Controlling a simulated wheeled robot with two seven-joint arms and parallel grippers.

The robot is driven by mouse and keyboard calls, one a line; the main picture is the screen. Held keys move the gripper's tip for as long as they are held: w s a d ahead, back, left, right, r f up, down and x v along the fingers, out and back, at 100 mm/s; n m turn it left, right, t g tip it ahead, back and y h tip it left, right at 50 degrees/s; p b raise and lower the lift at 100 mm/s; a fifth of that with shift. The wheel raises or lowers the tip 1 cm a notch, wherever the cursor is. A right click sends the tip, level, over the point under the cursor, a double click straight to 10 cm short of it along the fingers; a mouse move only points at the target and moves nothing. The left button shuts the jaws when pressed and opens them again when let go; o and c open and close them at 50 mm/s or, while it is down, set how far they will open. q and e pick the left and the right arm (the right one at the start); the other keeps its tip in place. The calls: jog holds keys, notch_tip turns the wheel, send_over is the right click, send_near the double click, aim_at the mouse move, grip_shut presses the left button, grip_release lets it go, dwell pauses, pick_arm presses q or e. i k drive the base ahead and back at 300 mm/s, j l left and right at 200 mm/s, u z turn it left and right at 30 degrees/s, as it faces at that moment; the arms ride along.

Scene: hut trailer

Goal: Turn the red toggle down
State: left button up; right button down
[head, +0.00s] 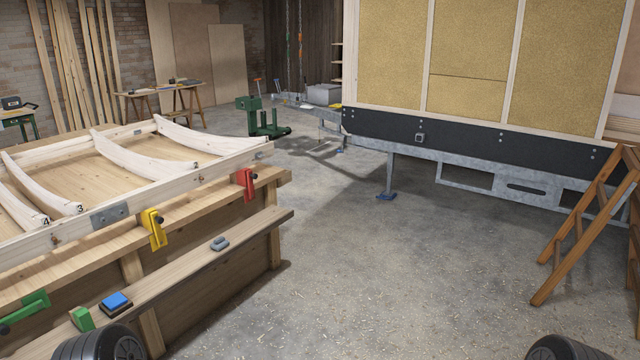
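The red toggle (245,183) is on the front side of the wooden workbench (205,212), near the bench's right end. It is a small red piece with a dark round knob at its right side. It stands roughly upright, with its top close to the edge of the pale timber frame. From here I cannot tell its exact angle. A similar yellow toggle (153,228) and a green toggle (26,308) are further left along the same side. Neither of my grippers shows in the head view.
A lower ledge (185,262) juts out below the toggles, carrying a blue block (116,301), a green block (82,318) and a grey object (220,243). Open concrete floor (370,270) lies right of the bench. A wooden ladder (580,235) and the trailer (480,150) stand beyond.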

aim_at(250, 177)
jog(key=i+u, duration=0.2)
jog(key=i, duration=0.25)
jog(key=i+l+u, duration=0.25)
jog(key=i, duration=0.15)
jog(key=i+l+u, duration=0.2)
jog(key=i, duration=0.25)
jog(key=i+l+u, duration=0.25)
jog(key=i, duration=0.15)
jog(key=i+l+u, duration=0.7)
jog(key=l, duration=0.15)
jog(key=i+l+u, duration=0.35)
jog(key=l, duration=0.2)
jog(key=k+j, duration=0.05)
